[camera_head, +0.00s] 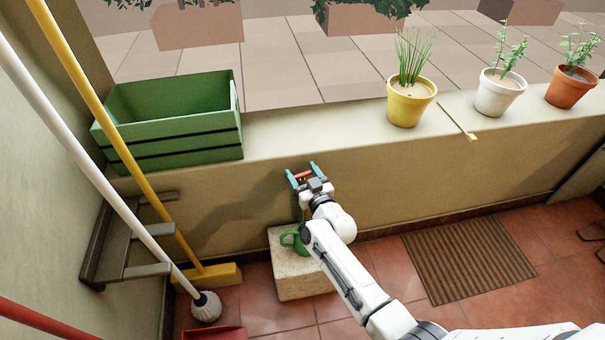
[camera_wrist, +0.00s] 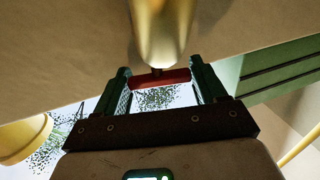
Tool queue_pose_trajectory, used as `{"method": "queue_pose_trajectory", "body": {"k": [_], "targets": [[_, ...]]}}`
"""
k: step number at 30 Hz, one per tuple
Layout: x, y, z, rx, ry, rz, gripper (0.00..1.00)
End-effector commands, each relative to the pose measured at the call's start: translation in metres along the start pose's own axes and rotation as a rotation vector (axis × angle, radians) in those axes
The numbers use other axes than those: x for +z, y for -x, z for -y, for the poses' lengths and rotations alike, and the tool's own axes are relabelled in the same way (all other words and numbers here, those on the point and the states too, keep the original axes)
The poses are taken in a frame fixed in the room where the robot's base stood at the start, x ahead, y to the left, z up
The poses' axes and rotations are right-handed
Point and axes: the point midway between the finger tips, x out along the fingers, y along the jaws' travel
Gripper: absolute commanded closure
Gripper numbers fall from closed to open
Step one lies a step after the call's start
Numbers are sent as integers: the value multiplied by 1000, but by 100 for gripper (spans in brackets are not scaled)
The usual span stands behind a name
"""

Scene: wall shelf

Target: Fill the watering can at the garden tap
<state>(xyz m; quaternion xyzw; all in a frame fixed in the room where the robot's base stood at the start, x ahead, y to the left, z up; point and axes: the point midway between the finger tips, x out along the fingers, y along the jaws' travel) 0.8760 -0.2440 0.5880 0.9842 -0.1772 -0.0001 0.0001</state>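The green watering can (camera_head: 290,240) stands on a pale stone block (camera_head: 285,268) below the ledge wall, partly hidden by my arm. My gripper (camera_head: 303,175) is above the can, close to the wall, with its teal fingers wide apart. The tap's red bar handle (camera_head: 303,175) lies between the fingertips. In the wrist view, the brass tap body (camera_wrist: 163,30) comes down from the top, and the red handle (camera_wrist: 160,79) spans the gap between both fingers. I cannot tell whether they press on it. The tap's spout opening and any water are not visible.
A green crate (camera_head: 190,153) and potted plants in yellow (camera_head: 411,108), white (camera_head: 497,100) and orange (camera_head: 571,92) pots stand on the ledge. A broom (camera_head: 210,275) and mop (camera_head: 206,307) lean at left near a step shelf (camera_head: 125,255). A brown mat (camera_head: 468,258) lies at right.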

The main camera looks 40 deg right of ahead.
Motion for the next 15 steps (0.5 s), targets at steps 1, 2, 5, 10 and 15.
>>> {"method": "queue_pose_trajectory", "body": {"k": [1, 2, 5, 10, 15], "targets": [[0, 0, 0, 0, 0, 0, 35], [0, 0, 0, 0, 0, 0, 38], [0, 0, 0, 0, 0, 0, 48], [0, 0, 0, 0, 0, 0, 60], [-4, -1, 1, 12, -2, -1, 60]]}}
